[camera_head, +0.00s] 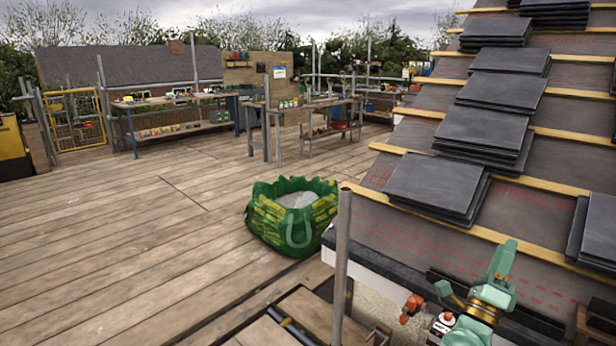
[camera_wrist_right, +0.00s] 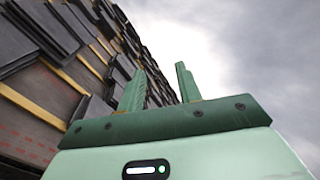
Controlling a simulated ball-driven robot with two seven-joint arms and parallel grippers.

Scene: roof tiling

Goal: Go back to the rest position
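My right gripper (camera_head: 501,262) is at the lower right of the head view, by the lower edge of the roof. In the right wrist view its two green fingers (camera_wrist_right: 160,85) point up and stand apart, with only roof and sky behind them and nothing held. My left gripper is not in view. Dark slate tiles lie in stacks up the roof slope; the lowest full stack (camera_head: 435,184) rests on a wooden batten (camera_head: 430,212). The roof and its tiles also fill the left of the right wrist view (camera_wrist_right: 45,100).
A green bulk bag (camera_head: 265,222) stands on the plank deck (camera_head: 120,235), beside a metal scaffold pole (camera_head: 342,245). A dark gutter edge (camera_head: 385,265) runs below the roof. Workbenches (camera_head: 185,98) with supplies stand far back. The left deck is clear.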

